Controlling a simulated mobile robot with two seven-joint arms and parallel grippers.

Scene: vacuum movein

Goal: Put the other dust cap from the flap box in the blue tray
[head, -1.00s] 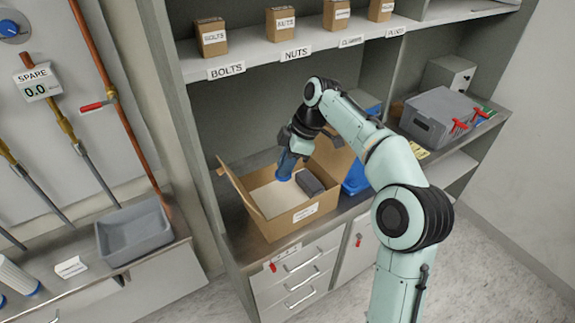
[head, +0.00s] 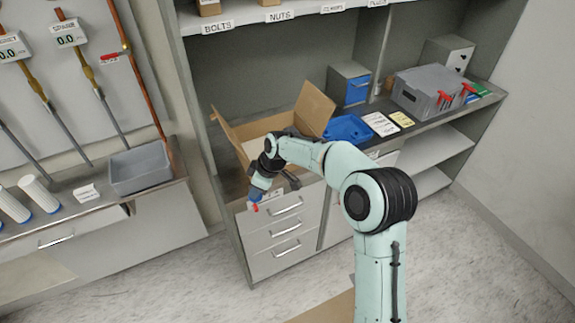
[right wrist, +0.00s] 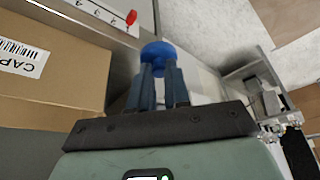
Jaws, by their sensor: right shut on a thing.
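My right gripper (head: 258,194) is in front of the cabinet, just outside the near side of the flap box. In the right wrist view its fingers (right wrist: 160,82) are shut on a round blue dust cap (right wrist: 158,54) held at the tips. The open cardboard flap box (head: 316,108) stands on the counter; my arm hides part of its front and inside. It also shows at the left of the right wrist view (right wrist: 50,75). The blue tray (head: 348,129) lies on the counter right of the box. My left gripper is not in view.
Drawers with a red tag (head: 253,207) are below the box. A blue-fronted bin (head: 350,88), cards (head: 381,124) and a grey crate (head: 425,92) stand along the counter to the right. A grey tub (head: 140,170) sits on the left bench. Open floor lies in front.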

